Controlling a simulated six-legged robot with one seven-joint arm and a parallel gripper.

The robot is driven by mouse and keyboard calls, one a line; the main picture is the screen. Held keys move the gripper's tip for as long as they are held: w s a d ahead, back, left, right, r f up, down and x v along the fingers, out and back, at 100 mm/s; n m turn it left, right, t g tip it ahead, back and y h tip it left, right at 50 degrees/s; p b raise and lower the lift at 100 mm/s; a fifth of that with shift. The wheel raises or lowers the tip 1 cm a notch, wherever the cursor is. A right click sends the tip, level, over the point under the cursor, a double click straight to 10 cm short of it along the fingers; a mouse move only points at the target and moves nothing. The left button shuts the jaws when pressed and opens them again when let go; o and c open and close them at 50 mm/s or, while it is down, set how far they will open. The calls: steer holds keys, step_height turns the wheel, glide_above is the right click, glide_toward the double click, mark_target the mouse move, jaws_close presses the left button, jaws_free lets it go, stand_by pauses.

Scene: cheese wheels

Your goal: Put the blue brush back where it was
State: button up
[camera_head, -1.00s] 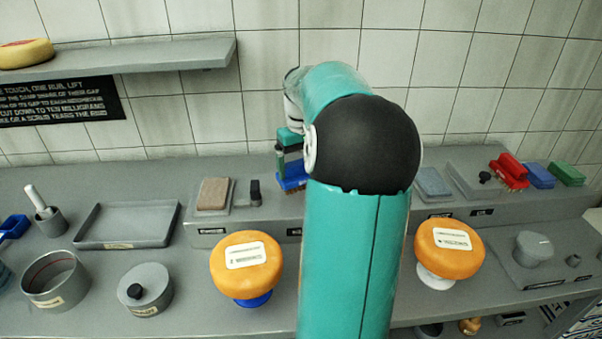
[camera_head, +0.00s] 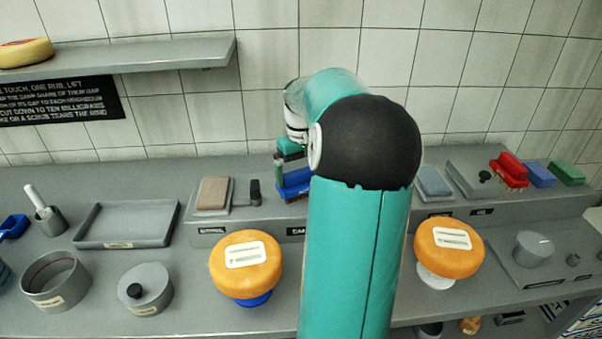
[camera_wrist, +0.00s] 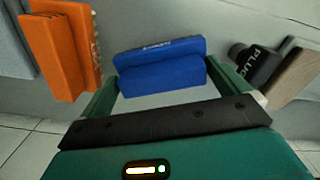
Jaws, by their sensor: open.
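The blue brush (camera_head: 296,181) sits on the raised grey ledge at the back, just left of my arm, with its dark bristles at its underside. My gripper (camera_head: 284,160) is over it, partly hidden by my own arm. In the wrist view the blue brush (camera_wrist: 162,70) lies between the tips of my gripper's two green fingers (camera_wrist: 163,84). The fingers are apart, and I see pale ledge between the brush and the gripper's body. Whether a finger touches the brush I cannot tell.
An orange brush (camera_wrist: 64,50) stands on one side and a dark plug (camera_wrist: 256,64) on the other. The plug (camera_head: 255,192) and a tan block (camera_head: 213,193) stand left of the brush in the head view. Two orange cheese wheels (camera_head: 246,265) (camera_head: 449,248) stand in front.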

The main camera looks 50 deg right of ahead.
mark_target(301, 172)
step_height(301, 172, up, 11)
steer(key=w+a+r+n+h, duration=0.15)
steer(key=w+a, duration=0.25)
steer(key=a, duration=0.7)
steer(key=s+a+n+t, duration=0.1)
steer(key=s+a+t, duration=0.1)
steer(key=a, duration=1.2)
steer(key=s+a+f+n+t, duration=0.1)
steer(key=s+a+f, duration=0.2)
steer(key=a, duration=0.5)
steer(key=s+a+f+n+t+y, duration=0.1)
steer(key=s+a+f+t, duration=0.1)
steer(key=s+a+f, duration=0.2)
steer(key=s+a, duration=0.2)
steer(key=a, duration=0.2)
steer(key=shift+s+a+f+n+t, duration=0.2)
steer(key=shift+s+f+n+t, duration=0.05)
steer(key=shift+n+t, duration=0.1)
steer(key=shift+y, duration=0.25)
